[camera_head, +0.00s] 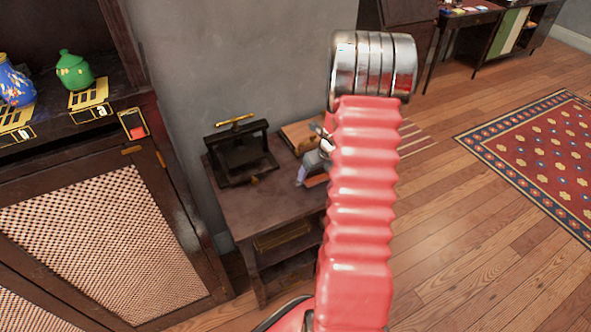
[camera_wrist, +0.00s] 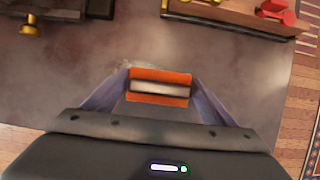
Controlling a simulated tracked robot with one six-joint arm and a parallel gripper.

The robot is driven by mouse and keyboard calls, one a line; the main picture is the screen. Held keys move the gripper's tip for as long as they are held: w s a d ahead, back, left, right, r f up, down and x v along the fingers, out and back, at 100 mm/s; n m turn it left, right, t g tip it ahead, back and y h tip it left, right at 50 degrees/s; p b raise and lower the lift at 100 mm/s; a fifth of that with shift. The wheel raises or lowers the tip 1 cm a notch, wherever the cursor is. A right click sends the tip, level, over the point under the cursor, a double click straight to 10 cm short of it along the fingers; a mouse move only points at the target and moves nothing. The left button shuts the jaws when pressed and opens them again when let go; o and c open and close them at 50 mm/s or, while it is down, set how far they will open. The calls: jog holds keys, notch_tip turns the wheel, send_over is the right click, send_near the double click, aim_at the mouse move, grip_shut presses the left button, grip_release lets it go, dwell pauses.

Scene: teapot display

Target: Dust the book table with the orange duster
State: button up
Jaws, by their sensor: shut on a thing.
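The book table (camera_head: 236,207) is a dark wooden table against the grey wall. Its greyish top (camera_wrist: 60,80) fills much of the wrist view. My gripper (camera_wrist: 160,86) is over the tabletop, with its two fingers on either side of the orange duster (camera_wrist: 160,74). The duster shows as an orange block with a pale band across its middle. I cannot tell whether it touches the tabletop. In the head view my gripper (camera_head: 312,168) is partly hidden behind my red arm, and only a sliver of orange shows beside it.
A black book press (camera_head: 240,155) with a brass handle stands at the table's back left. A brown wooden item (camera_head: 298,134) lies at the back. A cabinet (camera_head: 90,250) with green (camera_head: 74,72) and blue (camera_head: 14,85) pots stands at left. A patterned rug (camera_head: 540,150) lies at right.

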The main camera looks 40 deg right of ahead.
jog(key=shift+s+d, duration=0.15)
jog(key=shift+d, duration=0.55)
jog(key=shift+s+d, duration=0.15)
jog(key=shift+d, duration=0.5)
jog(key=shift+w+a, duration=0.2)
jog(key=shift+a, duration=0.8)
jog(key=shift+w+a, duration=0.25)
jog(key=shift+a, duration=0.7)
jog(key=shift+w+a, duration=0.2)
jog(key=shift+a, duration=0.8)
jog(key=shift+w+a, duration=0.3)
jog(key=shift+a, duration=0.9)
jog(key=shift+w+a, duration=0.3)
jog(key=shift+a, duration=0.95)
jog(key=shift+w+a, duration=0.3)
jog(key=shift+a, duration=0.9)
jog(key=shift+w+a+r, duration=0.1)
jog(key=shift+a, duration=0.1)
notch_tip(320, 180, up, 8)
jog(key=shift+d, duration=0.1)
